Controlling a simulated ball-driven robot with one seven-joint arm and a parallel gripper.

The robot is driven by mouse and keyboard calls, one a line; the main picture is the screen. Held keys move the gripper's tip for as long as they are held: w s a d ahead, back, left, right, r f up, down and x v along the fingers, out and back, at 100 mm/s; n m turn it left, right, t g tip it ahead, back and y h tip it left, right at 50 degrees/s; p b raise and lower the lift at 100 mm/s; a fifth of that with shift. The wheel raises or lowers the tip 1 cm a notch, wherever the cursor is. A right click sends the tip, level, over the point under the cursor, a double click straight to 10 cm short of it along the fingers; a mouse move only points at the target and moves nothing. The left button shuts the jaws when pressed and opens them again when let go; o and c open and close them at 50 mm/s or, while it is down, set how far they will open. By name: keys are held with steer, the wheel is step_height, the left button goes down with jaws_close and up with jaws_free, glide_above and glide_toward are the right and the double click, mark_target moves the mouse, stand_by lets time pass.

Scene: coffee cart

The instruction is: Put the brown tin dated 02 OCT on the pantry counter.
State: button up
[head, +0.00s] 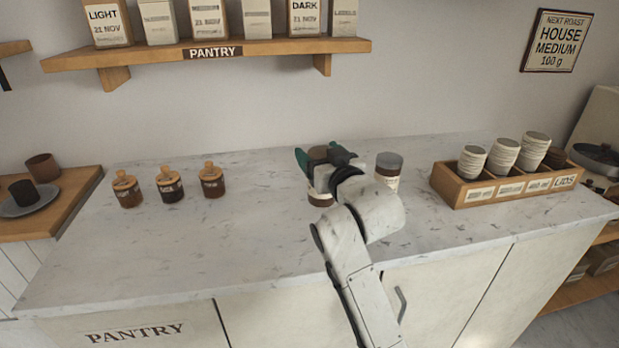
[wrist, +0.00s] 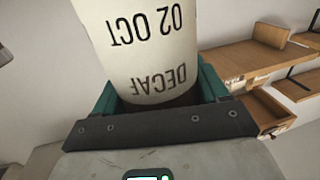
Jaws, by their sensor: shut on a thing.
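My gripper (head: 319,161) is over the pantry counter (head: 250,240), its teal fingers shut on the brown tin (head: 318,152). The tin is upright, and my gripper partly hides it in the head view. In the wrist view, the tin's cream label (wrist: 140,45) shows upside down and reads 02 OCT and DECAF. My gripper's fingers also show there (wrist: 158,95), one on each side of the tin. The tin's base is close to the marble top; I cannot tell whether it touches.
A second tin (head: 388,165) with a grey lid stands just right of my gripper. Several wood-lidded jars (head: 170,184) stand on the left. A wooden lids box (head: 470,195) with cup stacks is on the right. The counter's front middle is clear. A pantry shelf (head: 345,46) hangs above.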

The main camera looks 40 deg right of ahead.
step_height(320, 180, down, 6)
steer(key=w, duration=0.2)
steer(key=shift+w+a, duration=0.2)
steer(key=shift+w, duration=0.1)
steer(key=shift+f, duration=0.1)
steer(key=shift+f+b, duration=0.15)
steer(key=shift+b, duration=0.15)
steer(key=o, duration=1.3)
steer(key=v, duration=1.2)
steer(key=shift+r, duration=0.2)
